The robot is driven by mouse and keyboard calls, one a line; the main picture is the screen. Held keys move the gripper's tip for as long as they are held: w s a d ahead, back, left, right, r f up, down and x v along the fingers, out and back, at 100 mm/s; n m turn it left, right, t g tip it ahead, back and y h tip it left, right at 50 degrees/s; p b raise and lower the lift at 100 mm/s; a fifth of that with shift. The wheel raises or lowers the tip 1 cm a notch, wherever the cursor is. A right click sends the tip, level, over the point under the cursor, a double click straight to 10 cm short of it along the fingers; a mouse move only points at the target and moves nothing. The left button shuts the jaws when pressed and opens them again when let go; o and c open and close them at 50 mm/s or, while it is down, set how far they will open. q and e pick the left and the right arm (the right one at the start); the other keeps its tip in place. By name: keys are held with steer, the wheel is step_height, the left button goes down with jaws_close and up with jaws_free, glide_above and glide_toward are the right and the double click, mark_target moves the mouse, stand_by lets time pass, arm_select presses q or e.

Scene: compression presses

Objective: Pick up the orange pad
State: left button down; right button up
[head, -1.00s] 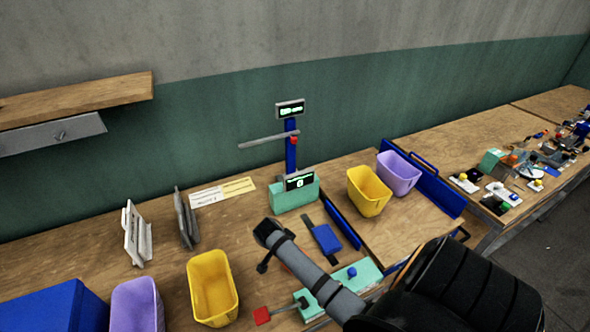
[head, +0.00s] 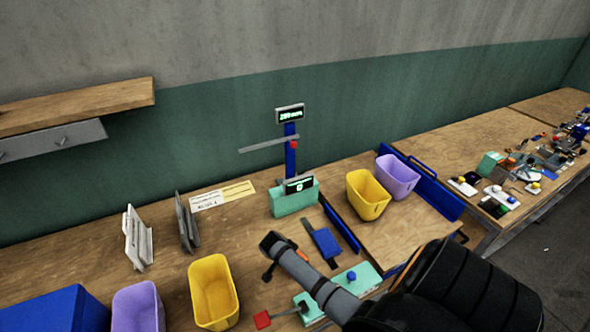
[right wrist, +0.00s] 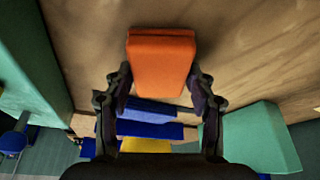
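The orange pad (right wrist: 161,62) is a thick rounded block in the middle of the right wrist view. My right gripper (right wrist: 160,80) has one dark finger along each side of the pad, very close to its edges. Whether both fingers press on it cannot be told. In the head view my right gripper (head: 268,257) is low over the wooden table (head: 165,262), and only a sliver of orange shows beside it; the arm hides the rest. My left gripper is not in view.
A blue plate (head: 325,242) lies just right of the gripper. A teal press with a display (head: 292,199) stands behind. A yellow bin (head: 213,292) is in front left, another yellow bin (head: 367,194) at the right. A teal block (head: 355,278) sits near the arm.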

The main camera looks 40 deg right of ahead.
steer(key=shift+c, duration=0.7)
steer(key=shift+r, duration=0.25)
step_height(320, 180, up, 3)
steer(key=shift+w+f, duration=0.1)
steer(key=s+a+r+b, duration=0.2)
steer(key=s+a+r, duration=0.1)
steer(key=s+r, duration=0.6)
steer(key=s, duration=0.4)
steer(key=shift+s+a+r, duration=0.15)
steer(key=shift+s+r, duration=0.2)
steer(key=shift+s, duration=0.05)
